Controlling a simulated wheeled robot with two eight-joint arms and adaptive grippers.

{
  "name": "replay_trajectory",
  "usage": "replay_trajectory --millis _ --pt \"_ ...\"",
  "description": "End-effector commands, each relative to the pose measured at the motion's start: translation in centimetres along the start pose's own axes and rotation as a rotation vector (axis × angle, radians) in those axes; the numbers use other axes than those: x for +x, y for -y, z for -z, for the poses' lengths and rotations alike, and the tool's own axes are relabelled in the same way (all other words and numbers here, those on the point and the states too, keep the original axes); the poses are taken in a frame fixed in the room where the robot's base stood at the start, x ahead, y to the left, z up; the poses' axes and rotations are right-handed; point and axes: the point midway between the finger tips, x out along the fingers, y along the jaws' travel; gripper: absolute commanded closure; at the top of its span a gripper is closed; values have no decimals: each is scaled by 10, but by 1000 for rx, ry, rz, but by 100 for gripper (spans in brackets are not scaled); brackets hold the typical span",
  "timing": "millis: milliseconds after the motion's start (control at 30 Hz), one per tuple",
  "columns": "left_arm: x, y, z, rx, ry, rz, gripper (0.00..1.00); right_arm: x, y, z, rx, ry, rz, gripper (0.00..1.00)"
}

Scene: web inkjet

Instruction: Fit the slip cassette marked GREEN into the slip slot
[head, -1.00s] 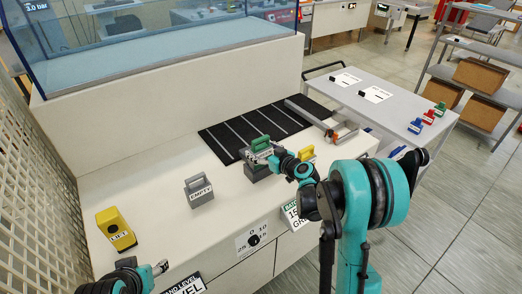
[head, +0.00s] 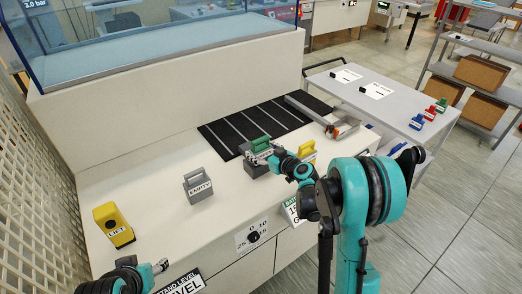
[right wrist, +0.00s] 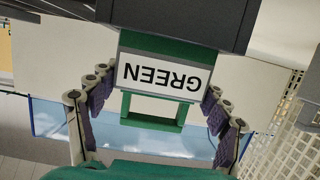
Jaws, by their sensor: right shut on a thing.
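The green cassette (head: 260,143) stands at the dark grey slot block (head: 255,170) on the white bench. In the right wrist view its white label (right wrist: 160,77) reads GREEN, upside down, and its green end meets the dark block (right wrist: 185,25). How deep it sits is hidden.
A grey EMPTY cassette (head: 198,187) and a yellow LIFT block (head: 113,224) stand left on the bench. A yellow cassette (head: 307,152) is just right of my right gripper. A black striped mat (head: 230,130) lies behind. A side table (head: 395,100) holds small coloured cassettes.

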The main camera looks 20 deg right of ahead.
Motion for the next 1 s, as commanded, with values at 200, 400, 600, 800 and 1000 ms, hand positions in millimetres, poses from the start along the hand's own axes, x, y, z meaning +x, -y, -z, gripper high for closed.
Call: replay_trajectory --millis 200,400,600,800,1000 --pt "0 0 0 0 0 0 46 2 0 -5 0 0 0 63" --pt "0 0 0 0 0 0 46 3 0 -10 0 0 0 63" --pt "0 0 0 0 0 0 46 5 0 -15 0 0 0 63" --pt "0 0 0 0 0 0 46 6 0 -20 0 0 0 63" --pt "0 0 0 0 0 0 46 6 0 -20 0 0 0 0"
